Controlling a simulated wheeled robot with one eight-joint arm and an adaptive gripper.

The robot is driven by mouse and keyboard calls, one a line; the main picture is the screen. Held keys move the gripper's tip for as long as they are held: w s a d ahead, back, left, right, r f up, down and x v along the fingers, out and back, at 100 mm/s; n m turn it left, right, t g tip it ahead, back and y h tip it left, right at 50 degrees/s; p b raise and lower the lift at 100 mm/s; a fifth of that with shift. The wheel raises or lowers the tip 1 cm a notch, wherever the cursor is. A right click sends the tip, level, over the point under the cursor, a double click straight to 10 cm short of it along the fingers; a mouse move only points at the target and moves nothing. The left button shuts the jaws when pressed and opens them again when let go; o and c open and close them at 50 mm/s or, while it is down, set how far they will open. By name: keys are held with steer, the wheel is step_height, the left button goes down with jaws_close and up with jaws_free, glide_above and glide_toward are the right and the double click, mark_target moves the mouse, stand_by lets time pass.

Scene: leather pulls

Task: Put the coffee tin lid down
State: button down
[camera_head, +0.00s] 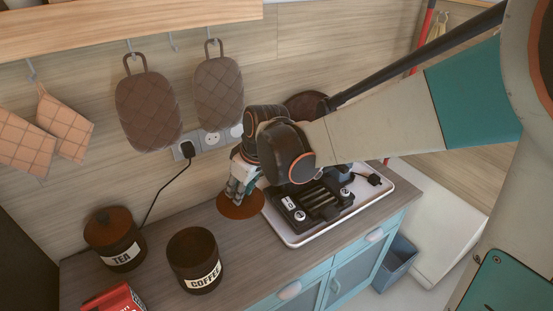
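The coffee tin lid (240,207) is a round reddish-brown disc at the middle of the counter, beside the left edge of the white tray. My gripper (236,193) points down onto its top, and its fingers appear closed around the middle of the lid. The knob is hidden by the fingers. I cannot tell whether the lid touches the counter or hangs just above it. The coffee tin (196,262) stands open and upright, left of and nearer than the lid, with its COFFEE label facing front.
The lidded tea tin (115,240) stands at the left, with a red package (115,300) in front. The white tray (294,238) carries a dark appliance (315,200) right of my gripper. Bare counter (235,246) lies between coffee tin and tray. Pot holders (149,108) hang behind.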

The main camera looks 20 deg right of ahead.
step_height(320, 180, down, 18)
steer(key=b, duration=0.5)
steer(key=shift+r, duration=0.1)
steer(key=c, duration=1.3)
jaws_free()
